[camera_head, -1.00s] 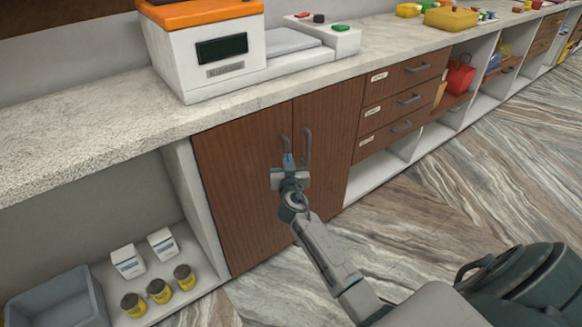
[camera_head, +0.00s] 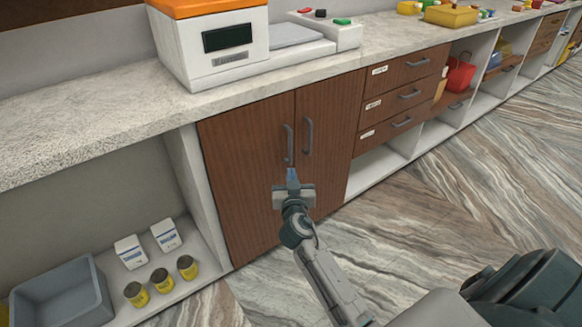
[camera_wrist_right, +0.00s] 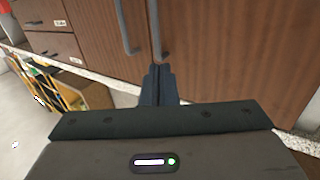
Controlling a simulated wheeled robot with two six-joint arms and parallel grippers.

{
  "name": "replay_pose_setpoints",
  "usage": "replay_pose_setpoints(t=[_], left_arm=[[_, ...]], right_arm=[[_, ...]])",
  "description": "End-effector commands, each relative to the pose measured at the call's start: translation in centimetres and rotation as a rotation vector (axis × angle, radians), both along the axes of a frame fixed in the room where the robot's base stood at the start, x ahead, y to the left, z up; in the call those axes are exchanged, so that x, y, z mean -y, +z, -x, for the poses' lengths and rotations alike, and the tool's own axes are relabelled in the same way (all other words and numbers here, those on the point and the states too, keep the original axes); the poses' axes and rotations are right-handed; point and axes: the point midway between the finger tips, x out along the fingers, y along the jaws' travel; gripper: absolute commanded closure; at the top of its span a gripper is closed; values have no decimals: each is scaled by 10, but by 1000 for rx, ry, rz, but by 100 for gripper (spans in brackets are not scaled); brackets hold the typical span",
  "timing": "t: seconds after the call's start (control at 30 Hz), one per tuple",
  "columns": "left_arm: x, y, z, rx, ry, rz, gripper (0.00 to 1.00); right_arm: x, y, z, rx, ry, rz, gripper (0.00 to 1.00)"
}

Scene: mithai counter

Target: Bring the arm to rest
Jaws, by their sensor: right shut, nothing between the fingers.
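My right gripper (camera_head: 292,176) is in front of the brown double-door cabinet (camera_head: 245,190), just below the lower end of the left door's handle (camera_head: 289,145). In the right wrist view its fingers (camera_wrist_right: 158,84) are together with nothing between them, pointing at the cabinet front below the two handles. Both cabinet doors look closed. The right door's handle (camera_head: 309,136) stands free beside the left one. My left gripper is not in view.
The stone counter (camera_head: 90,125) runs above, with a white and orange machine (camera_head: 215,50) on it. Drawers (camera_head: 395,95) sit right of the doors. An open shelf at lower left holds a grey bin (camera_head: 62,295), yellow jars (camera_head: 161,279) and white boxes (camera_head: 166,235). The marbled floor (camera_head: 440,215) is clear.

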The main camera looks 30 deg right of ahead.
Motion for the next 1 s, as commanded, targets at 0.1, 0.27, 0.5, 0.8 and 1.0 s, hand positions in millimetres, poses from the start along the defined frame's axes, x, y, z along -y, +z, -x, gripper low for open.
replay_pose_setpoints(t=[0.1, 0.27, 0.5, 0.8, 1.0], left_arm=[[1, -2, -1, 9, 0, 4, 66], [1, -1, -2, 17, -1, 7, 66], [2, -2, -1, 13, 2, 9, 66], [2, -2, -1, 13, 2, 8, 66], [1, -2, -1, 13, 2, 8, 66]], right_arm=[[-6, -1, 10, 0, 0, -1, 100], [-8, 0, 14, 0, 0, 0, 100], [-4, -20, 44, -84, -19, -27, 100], [-26, -89, 189, -553, 79, -145, 100], [-53, -103, 251, -752, 221, -179, 100]])
